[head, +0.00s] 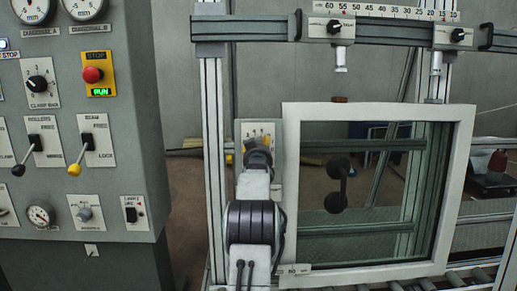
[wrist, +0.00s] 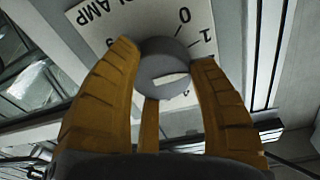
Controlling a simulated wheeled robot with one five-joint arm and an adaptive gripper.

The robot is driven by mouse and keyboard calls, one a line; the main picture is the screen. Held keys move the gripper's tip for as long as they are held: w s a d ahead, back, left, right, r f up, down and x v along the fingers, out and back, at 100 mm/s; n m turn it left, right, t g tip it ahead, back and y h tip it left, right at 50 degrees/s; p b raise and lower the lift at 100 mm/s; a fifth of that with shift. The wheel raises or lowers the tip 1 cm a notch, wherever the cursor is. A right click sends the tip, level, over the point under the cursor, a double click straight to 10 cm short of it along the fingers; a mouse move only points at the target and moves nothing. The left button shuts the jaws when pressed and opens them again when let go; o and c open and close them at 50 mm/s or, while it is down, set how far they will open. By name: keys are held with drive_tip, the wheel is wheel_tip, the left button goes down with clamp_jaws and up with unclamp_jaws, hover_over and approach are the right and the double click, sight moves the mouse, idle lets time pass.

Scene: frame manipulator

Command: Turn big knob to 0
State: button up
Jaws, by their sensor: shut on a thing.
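The big knob (wrist: 165,62) is a grey round knob on a white plate (wrist: 215,18) with printed digits. In the wrist view the digits 0 and 1 show at the knob's upper right, and part of a "CLAMP" label shows at the upper left. A pale mark is on the knob's lower side; which digit it points to I cannot tell. My gripper (wrist: 170,75) has yellow-brown fingers closed around the knob, with a third finger below it. In the head view my gripper (head: 257,148) is in front of the plate (head: 241,130) and hides most of the knob.
A white-framed window pane (head: 293,190) with a dark double-cup handle (head: 339,184) stands just right of my arm. A grey control cabinet (head: 120,190) with knobs and levers is at the left. A ruler rail (head: 390,12) with clamps runs overhead.

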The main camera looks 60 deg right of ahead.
drive_tip(key=shift+r+n+b, duration=0.2)
drive_tip(key=shift+n+b, duration=0.15)
drive_tip(key=shift+n, duration=0.25)
drive_tip(key=shift+w+r, duration=0.1)
drive_tip(key=shift+r, duration=0.05)
drive_tip(key=o, duration=1.2)
drive_tip(key=shift+f, duration=0.2)
drive_tip(key=v, duration=1.2)
